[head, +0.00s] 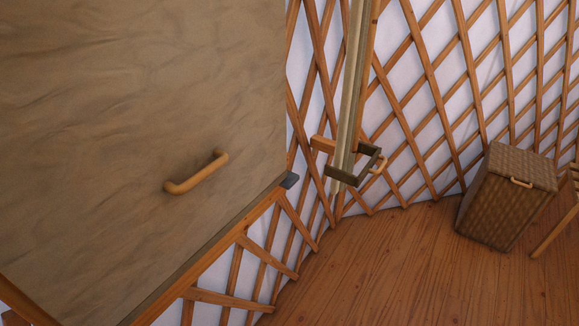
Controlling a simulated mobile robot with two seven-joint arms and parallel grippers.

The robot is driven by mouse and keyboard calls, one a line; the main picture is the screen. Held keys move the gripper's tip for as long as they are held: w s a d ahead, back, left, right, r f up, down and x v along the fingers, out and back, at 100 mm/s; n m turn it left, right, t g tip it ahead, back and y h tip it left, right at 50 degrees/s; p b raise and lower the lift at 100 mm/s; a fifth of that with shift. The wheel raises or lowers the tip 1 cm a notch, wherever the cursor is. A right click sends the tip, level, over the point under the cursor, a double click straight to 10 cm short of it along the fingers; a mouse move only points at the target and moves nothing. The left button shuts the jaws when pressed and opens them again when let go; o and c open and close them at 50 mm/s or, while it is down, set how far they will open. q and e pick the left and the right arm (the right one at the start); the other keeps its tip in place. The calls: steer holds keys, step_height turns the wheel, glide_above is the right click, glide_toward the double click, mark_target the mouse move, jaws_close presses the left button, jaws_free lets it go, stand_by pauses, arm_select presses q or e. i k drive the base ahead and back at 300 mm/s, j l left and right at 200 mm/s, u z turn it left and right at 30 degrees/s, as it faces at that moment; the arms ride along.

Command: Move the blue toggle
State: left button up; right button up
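No clearly blue toggle shows in the head view. The panel fills the left of the view and carries a light wooden handle (196,174). Neither of my grippers is in view.
A pale pole (350,90) runs down to a dark square wooden frame (356,167) by the lattice wall (440,90). A woven lidded basket (505,200) stands at right, with part of a wooden item beside it. The wooden floor (390,270) in front is clear.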

mark_target(292, 179)
steer(key=i+l+u, duration=0.2)
steer(key=i+l, duration=0.2)
steer(key=i+l+u, duration=0.2)
steer(key=i+l, duration=0.15)
steer(key=l, duration=0.15)
steer(key=i+l+u, duration=0.1)
steer(key=l, duration=0.25)
steer(key=i+l+u, duration=0.1)
steer(key=l, duration=0.25)
steer(key=i+l+u, duration=0.1)
steer(key=l, duration=0.25)
steer(key=l+u, duration=0.25)
steer(key=l, duration=0.8)
steer(key=k, duration=0.05)
